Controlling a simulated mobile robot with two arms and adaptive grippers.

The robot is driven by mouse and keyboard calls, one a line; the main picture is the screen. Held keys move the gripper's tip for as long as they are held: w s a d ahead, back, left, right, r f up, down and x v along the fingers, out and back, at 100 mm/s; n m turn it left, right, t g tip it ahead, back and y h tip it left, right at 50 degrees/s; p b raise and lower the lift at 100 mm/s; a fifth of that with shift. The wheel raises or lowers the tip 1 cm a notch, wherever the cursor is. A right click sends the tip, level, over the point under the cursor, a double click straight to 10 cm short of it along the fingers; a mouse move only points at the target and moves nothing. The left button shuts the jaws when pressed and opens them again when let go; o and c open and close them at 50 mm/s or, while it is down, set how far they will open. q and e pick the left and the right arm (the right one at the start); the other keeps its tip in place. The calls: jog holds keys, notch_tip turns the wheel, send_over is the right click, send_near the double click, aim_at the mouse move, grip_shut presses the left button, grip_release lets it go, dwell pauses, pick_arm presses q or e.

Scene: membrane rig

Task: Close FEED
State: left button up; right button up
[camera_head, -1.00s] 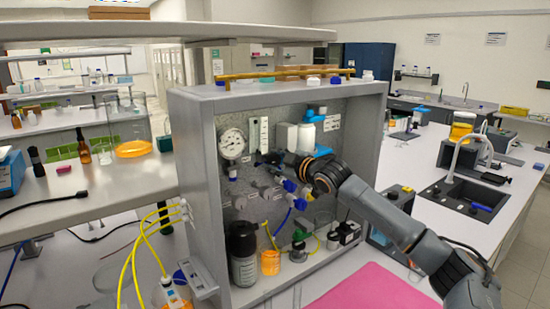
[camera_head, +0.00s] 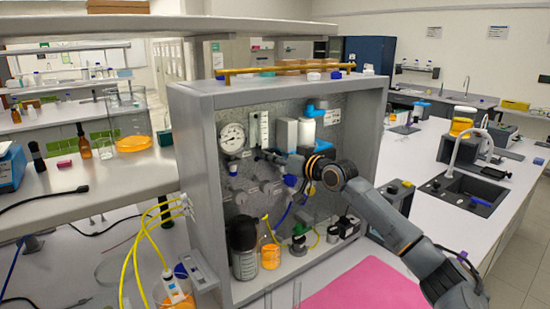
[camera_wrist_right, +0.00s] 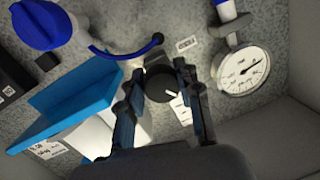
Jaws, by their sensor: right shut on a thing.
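In the right wrist view a round black knob (camera_wrist_right: 160,88) with a white pointer line sits on the speckled grey panel (camera_wrist_right: 120,15). My right gripper (camera_wrist_right: 159,66) has one finger on each side of this knob and is shut on it. The gauge also shows in the wrist view (camera_wrist_right: 243,71). My left gripper is not in view.
A blue bracket (camera_wrist_right: 65,110) and a blue knob (camera_wrist_right: 40,24) are close in the wrist view. Below my gripper in the head view stand a dark bottle (camera_head: 243,248) and an orange flask (camera_head: 270,255). A pink mat (camera_head: 370,285) lies in front.

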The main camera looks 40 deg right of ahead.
jog(key=m, duration=0.3)
jog(key=shift+a+f, duration=0.1)
jog(key=shift+f, duration=0.1)
jog(key=shift+m+t, duration=0.4)
jog(key=shift+m, duration=1.3)
jog(key=o, duration=1.2)
jog(key=shift+c, duration=0.2)
jog(key=shift+r, duration=0.1)
jog(key=s, duration=1.2)
jog(key=shift+d, duration=0.25)
